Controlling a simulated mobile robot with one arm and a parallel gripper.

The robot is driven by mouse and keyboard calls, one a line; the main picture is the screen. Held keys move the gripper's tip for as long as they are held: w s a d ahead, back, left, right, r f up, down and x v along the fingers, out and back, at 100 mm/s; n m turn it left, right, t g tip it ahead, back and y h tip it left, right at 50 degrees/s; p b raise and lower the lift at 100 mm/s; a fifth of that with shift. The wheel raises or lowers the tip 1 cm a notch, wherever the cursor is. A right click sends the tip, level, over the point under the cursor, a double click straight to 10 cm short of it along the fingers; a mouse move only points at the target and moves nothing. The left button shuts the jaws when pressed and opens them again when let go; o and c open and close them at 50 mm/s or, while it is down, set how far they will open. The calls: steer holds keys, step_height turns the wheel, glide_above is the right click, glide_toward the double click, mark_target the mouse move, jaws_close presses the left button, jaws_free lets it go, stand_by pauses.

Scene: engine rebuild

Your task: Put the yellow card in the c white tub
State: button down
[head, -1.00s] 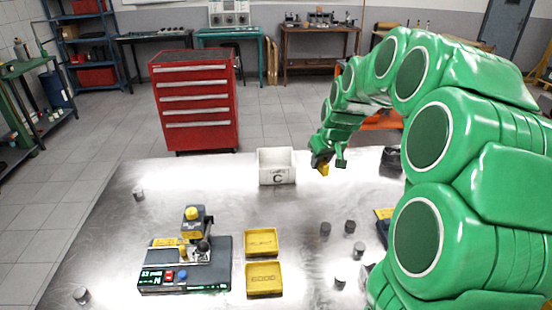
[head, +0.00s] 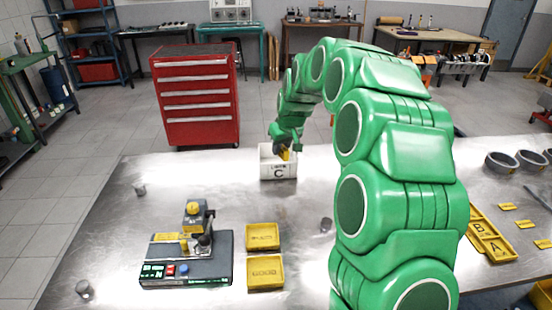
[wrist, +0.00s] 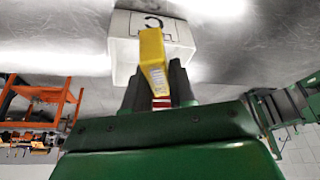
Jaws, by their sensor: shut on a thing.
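The white tub marked C (head: 279,172) stands on the metal table near its far edge. It also shows in the wrist view (wrist: 182,42), behind the card. My gripper (head: 285,148) is at the tub, over its opening or just in front of it; I cannot tell which. It is shut on the yellow card (wrist: 153,50), which stands out from the fingers. The card also shows in the head view (head: 286,155) as a small yellow patch. My gripper hides part of the tub's opening.
Two yellow trays (head: 265,272) and a device with a yellow knob (head: 186,262) are nearer on the table. A yellow tray marked A and B (head: 489,240), loose yellow cards (head: 507,207) and grey bowls (head: 501,162) are at right. A red tool cabinet (head: 197,98) stands behind the table.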

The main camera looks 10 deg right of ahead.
steer(key=w+f, duration=0.4)
steer(key=w, duration=0.1)
steer(key=w+f, duration=0.2)
steer(key=w, duration=0.1)
steer(key=shift+a+f, duration=0.2)
steer(key=shift+a, duration=0.05)
steer(key=shift+w+f, duration=0.7)
steer(key=shift+f, duration=0.1)
steer(key=shift+w+f, duration=0.15)
steer(key=shift+f, duration=1.45)
steer(key=shift+f, duration=0.1)
steer(key=c, duration=0.9)
jaws_free()
